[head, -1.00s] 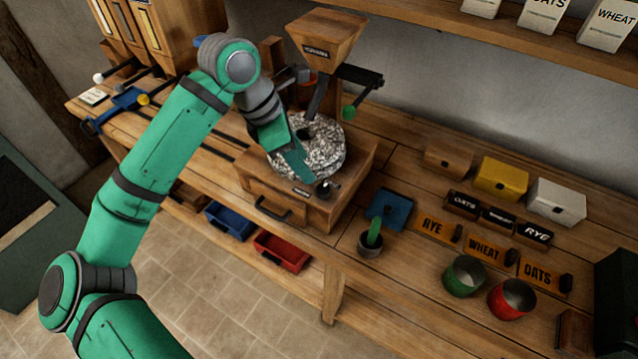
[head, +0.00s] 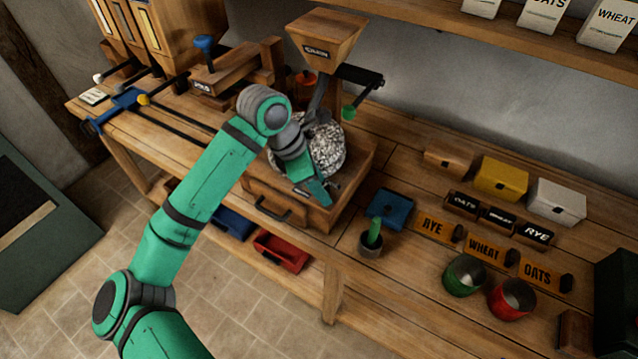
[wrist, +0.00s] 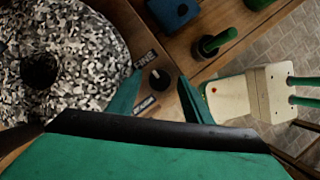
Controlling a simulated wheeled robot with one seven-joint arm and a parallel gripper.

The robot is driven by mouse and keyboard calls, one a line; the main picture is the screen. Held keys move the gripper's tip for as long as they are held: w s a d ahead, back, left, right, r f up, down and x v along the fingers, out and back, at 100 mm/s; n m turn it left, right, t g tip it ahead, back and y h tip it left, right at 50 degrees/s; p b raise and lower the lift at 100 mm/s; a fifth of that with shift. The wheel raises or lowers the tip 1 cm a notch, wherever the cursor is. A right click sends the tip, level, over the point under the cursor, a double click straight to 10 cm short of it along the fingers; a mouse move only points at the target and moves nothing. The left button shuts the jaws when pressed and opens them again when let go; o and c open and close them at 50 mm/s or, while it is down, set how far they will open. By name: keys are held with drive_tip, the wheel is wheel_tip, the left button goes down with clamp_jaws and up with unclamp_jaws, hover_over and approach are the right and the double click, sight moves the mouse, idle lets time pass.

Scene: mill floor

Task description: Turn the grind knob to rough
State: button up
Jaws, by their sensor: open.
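The grind knob (wrist: 159,80) is a small dark round knob with a white pointer mark, on the wooden mill base (head: 352,180). In the wrist view the FINE label (wrist: 145,57) is above its left side and a second, partly hidden label (wrist: 145,104) is below its left side. The pointer is toward the FINE side. My gripper (head: 320,193) is over the front right corner of the base and hides the knob in the head view. In the wrist view its open fingers (wrist: 158,94) appear on either side of the knob; contact is not visible.
The speckled millstone (head: 328,150) is close behind my gripper, under the wooden hopper (head: 325,38). A blue block (head: 390,207) and a pot with a green handle (head: 371,246) stand to the right.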

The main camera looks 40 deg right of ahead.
drive_tip(key=c, duration=1.1)
drive_tip(key=shift+o, duration=0.2)
drive_tip(key=shift+n, duration=0.3)
drive_tip(key=n+t, duration=0.2)
drive_tip(key=n, duration=0.2)
drive_tip(key=shift+s, duration=0.2)
drive_tip(key=n, duration=0.2)
drive_tip(key=n+t, duration=0.1)
drive_tip(key=n, duration=0.2)
drive_tip(key=shift+s+t, duration=0.2)
drive_tip(key=shift+t, duration=0.1)
drive_tip(key=n, duration=0.2)
drive_tip(key=n+t+y, duration=0.1)
drive_tip(key=n, duration=0.1)
drive_tip(key=shift+s+d, duration=0.15)
drive_tip(key=shift+d, duration=0.05)
drive_tip(key=shift+d+n+t+y, duration=0.1)
drive_tip(key=shift+n+t+y, duration=0.25)
drive_tip(key=shift+n, duration=0.7)
drive_tip(key=shift+n+t+y, duration=0.15)
drive_tip(key=shift+n+y, duration=0.3)
drive_tip(key=shift+n, duration=0.6)
